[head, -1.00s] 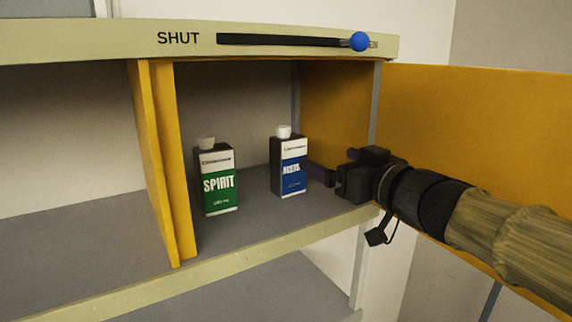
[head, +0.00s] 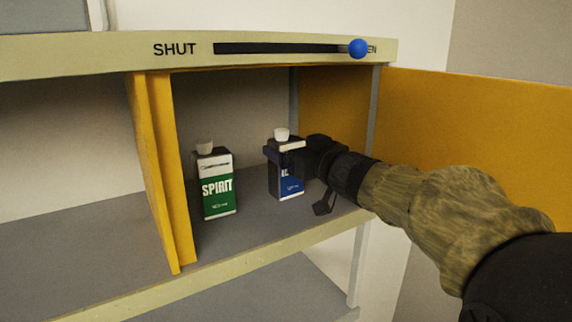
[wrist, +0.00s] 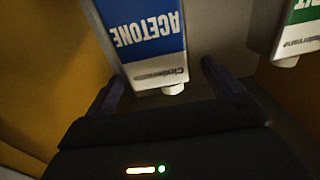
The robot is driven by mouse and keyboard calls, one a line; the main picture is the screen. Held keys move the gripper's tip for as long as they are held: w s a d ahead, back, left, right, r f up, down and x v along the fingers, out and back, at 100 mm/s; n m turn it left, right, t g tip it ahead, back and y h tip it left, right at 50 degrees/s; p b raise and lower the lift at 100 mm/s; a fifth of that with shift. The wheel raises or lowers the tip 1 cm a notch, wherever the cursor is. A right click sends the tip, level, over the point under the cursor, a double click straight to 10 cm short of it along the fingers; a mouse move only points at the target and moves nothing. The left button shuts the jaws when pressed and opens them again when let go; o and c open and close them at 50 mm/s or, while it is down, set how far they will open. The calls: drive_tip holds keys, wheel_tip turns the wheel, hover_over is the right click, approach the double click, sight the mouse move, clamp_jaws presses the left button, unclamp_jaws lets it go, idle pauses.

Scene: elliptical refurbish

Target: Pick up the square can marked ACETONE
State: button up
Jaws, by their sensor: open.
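The square ACETONE can (head: 290,186) is dark with a blue and white label and a white cap. It stands upright on the cabinet shelf, at the right of the open compartment. In the wrist view its label (wrist: 148,38) reads ACETONE upside down. My gripper (head: 284,152) is open at the can's upper part, and its fingers partly hide the label in the head view. In the wrist view the can lies between and just ahead of the open fingers (wrist: 163,85). I cannot tell whether either finger touches it.
A green-labelled SPIRIT can (head: 217,188) stands to the left on the same shelf; it shows at upper right in the wrist view (wrist: 292,30). Yellow panels (head: 160,170) bound the left, an open yellow door (head: 480,130) the right. A blue-knobbed slider (head: 358,48) is above.

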drive_tip(key=shift+w+a+r, duration=0.1)
drive_tip(key=shift+w+a, duration=0.05)
drive_tip(key=shift+w, duration=0.05)
drive_tip(key=p+x, duration=0.2)
drive_tip(key=x, duration=0.2)
drive_tip(key=shift+w+d+p, duration=0.15)
drive_tip(key=shift+d+p, duration=0.1)
drive_tip(key=shift+p, duration=0.1)
drive_tip(key=shift+w+a, duration=0.15)
drive_tip(key=shift+a, duration=0.25)
drive_tip(key=shift+d, duration=0.1)
drive_tip(key=c, duration=1.8)
